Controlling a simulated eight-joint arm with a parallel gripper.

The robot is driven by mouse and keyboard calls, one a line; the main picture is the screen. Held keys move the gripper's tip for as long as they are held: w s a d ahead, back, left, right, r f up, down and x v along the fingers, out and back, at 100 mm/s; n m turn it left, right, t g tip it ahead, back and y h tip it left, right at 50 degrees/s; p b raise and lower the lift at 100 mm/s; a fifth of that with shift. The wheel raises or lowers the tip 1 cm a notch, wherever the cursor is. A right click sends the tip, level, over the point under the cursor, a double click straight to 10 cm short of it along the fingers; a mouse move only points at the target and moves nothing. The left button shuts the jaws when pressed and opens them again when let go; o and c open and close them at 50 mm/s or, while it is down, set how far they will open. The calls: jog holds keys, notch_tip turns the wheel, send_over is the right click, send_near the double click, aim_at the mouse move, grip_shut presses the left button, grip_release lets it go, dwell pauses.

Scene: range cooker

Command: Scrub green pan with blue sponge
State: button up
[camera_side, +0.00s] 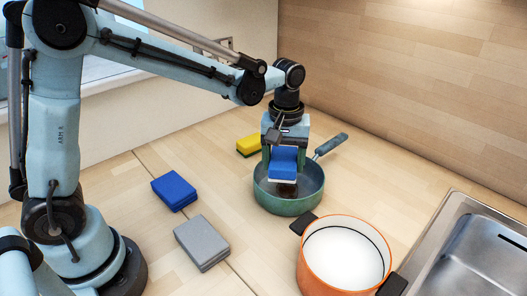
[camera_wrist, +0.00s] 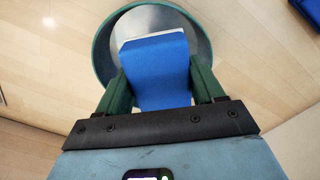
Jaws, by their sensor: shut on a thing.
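The green pan (camera_side: 289,205) stands on the wooden counter, its handle (camera_side: 331,144) pointing to the back right in the side view. My gripper (camera_side: 284,166) points down into the pan and is shut on a blue sponge (camera_side: 284,156) with a white underside. In the wrist view the sponge (camera_wrist: 155,70) sits between the green fingers, with the pan rim (camera_wrist: 102,50) around its far end. A brownish patch (camera_side: 287,188) shows on the pan floor just below the sponge. I cannot tell whether the sponge touches the floor.
A second blue sponge (camera_side: 174,190) and a grey sponge (camera_side: 202,241) lie left of the pan. A yellow sponge (camera_side: 249,146) lies behind it. An orange pot (camera_side: 325,275) stands close in front, with a metal sink (camera_side: 470,250) at right.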

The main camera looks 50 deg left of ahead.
aim_at(283, 194)
jog(key=shift+f, duration=3.6)
jog(key=shift+w+f, duration=0.2)
jog(key=shift+f, duration=0.1)
jog(key=shift+c, duration=0.2)
jog(key=shift+w, duration=1.6)
jog(key=shift+s+f, duration=0.1)
jog(key=shift+s, duration=1.65)
jog(key=shift+w, duration=1.8)
jog(key=shift+s, duration=1.5)
jog(key=shift+s+r, duration=0.2)
jog(key=shift+r, duration=0.4)
jog(key=shift+s+r, duration=0.15)
jog(key=shift+r, duration=3.35)
